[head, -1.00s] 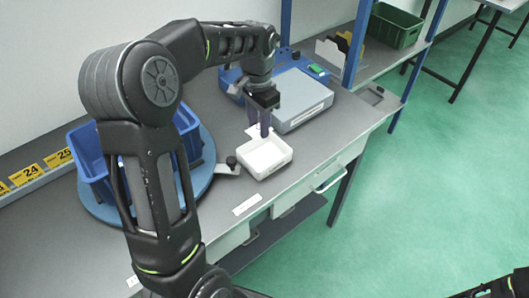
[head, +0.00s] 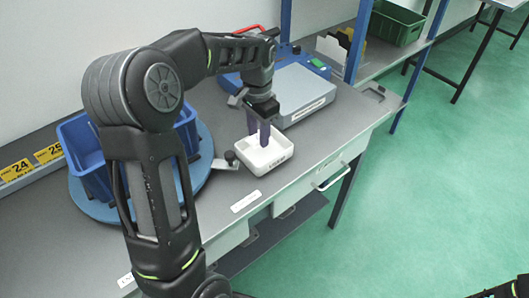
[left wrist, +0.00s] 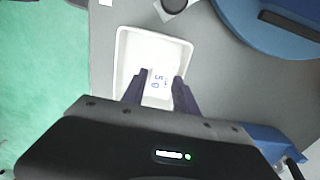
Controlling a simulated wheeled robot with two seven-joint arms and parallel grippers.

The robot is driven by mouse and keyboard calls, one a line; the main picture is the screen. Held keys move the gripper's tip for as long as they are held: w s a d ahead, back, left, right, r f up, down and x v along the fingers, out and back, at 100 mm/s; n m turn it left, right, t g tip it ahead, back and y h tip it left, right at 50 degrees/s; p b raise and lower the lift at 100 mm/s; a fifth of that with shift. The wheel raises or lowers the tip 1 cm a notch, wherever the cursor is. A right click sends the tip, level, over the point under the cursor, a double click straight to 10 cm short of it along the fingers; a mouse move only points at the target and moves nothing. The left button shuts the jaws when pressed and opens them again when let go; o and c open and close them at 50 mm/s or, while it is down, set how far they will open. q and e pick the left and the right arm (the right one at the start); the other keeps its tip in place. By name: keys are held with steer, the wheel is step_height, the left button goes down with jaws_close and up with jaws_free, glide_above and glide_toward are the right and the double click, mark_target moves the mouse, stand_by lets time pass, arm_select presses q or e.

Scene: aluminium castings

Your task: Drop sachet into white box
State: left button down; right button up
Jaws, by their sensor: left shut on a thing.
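The white box (head: 268,169) is a small open tray near the front edge of the grey bench, and it also shows in the left wrist view (left wrist: 122,57). My left gripper (head: 259,141) points down over the box, its fingertips low, at or just inside the opening. It is shut on the sachet (left wrist: 157,88), a small white packet with dark blue marks, seen between the fingers in the left wrist view. In the head view the sachet is mostly hidden by the fingers. I cannot tell whether it touches the box floor. My right gripper is not in view.
A blue-and-grey bench device (head: 300,92) stands just behind the box. Blue bins (head: 88,150) on a round blue turntable (head: 110,212) are to the left. A small black-knobbed fixture (head: 229,158) is beside the box. A green crate (head: 395,25) is far back right.

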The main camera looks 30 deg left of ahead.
arm_select(q)
steer(key=c, duration=0.9)
jaws_free()
steer(key=shift+o, duration=0.2)
step_height(320, 180, up, 8)
steer(key=shift+f, duration=0.1)
